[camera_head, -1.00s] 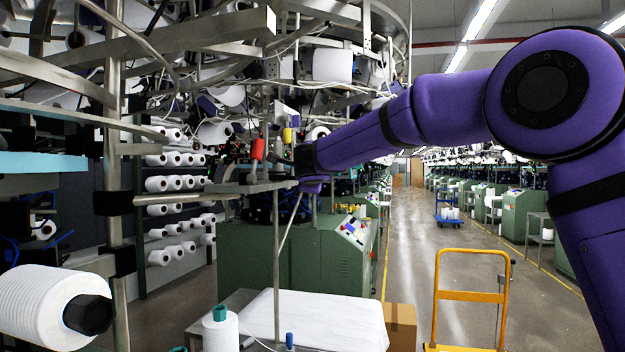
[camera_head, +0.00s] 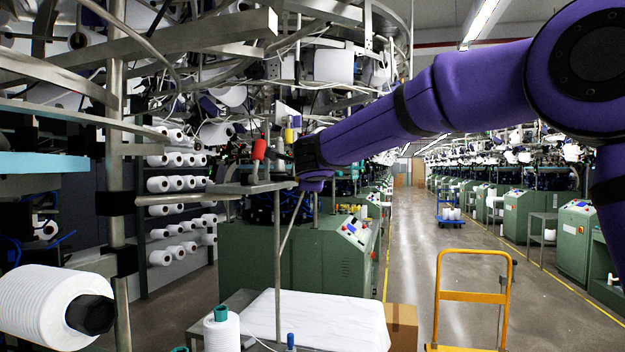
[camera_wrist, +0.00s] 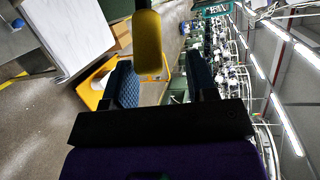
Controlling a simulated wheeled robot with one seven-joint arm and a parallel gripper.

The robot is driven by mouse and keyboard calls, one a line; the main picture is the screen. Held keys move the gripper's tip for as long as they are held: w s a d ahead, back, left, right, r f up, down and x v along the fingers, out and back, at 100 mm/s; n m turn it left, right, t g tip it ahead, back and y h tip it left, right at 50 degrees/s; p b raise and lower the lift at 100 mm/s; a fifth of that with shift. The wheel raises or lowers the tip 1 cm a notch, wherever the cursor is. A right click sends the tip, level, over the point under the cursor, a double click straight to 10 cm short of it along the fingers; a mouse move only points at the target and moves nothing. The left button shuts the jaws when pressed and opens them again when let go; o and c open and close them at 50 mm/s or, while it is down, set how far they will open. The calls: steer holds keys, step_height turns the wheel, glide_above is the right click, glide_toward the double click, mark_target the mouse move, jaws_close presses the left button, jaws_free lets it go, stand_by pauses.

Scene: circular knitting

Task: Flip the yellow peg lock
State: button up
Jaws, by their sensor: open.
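The yellow peg lock (camera_wrist: 148,42) is a rounded yellow piece hanging from a dark rod in the wrist view. It stands just ahead of my gripper (camera_wrist: 160,72), in the gap between the two fingers and closer to the left one. The fingers are apart, and I see no clear contact with the peg. In the head view the yellow peg lock (camera_head: 289,135) is small, just above the end of my arm. My fingers are not clearly visible there.
A red peg (camera_head: 259,149) stands just left of the yellow one, above a metal plate (camera_head: 240,187). Metal bars and yarn cones crowd the left. A green machine (camera_head: 262,255) is below. A yellow trolley (camera_head: 470,297) stands in the open aisle on the right.

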steer(key=v, duration=0.6)
steer(key=shift+s+r, duration=0.1)
stand_by(0.6)
